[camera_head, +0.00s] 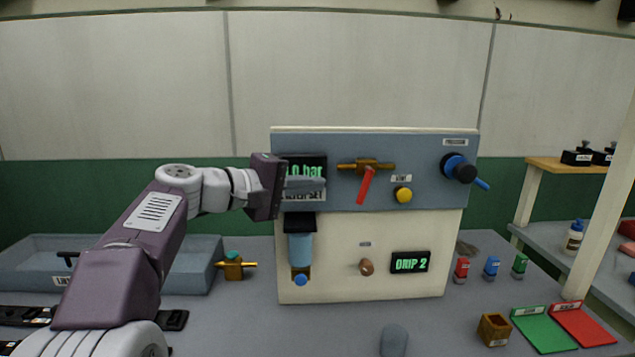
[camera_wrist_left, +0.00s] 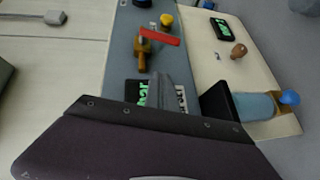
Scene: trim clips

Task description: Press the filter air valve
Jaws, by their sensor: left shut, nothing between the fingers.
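The upright panel (camera_head: 375,275) stands on the bench. At its left, under the bar display (camera_head: 305,168), hangs a filter with a blue bowl (camera_head: 300,248), black top and blue knob (camera_head: 301,280) at its bottom. The bowl (camera_wrist_left: 254,106) and blue knob (camera_wrist_left: 289,97) also show in the left wrist view. A brass valve with a red lever (camera_head: 365,185) sits right of the display. My left gripper (camera_head: 322,184) is shut and empty, its fingers in front of the display, above the filter. They partly hide the display. My right gripper is not in view.
A yellow button (camera_head: 404,195), blue-handled knob (camera_head: 462,170), brown knob (camera_head: 367,267) and green "DRIP 2" display (camera_head: 410,263) are on the panel. A tray (camera_head: 205,282) and brass fitting (camera_head: 234,268) stand left. Green (camera_head: 543,330) and red (camera_head: 583,326) trays lie right.

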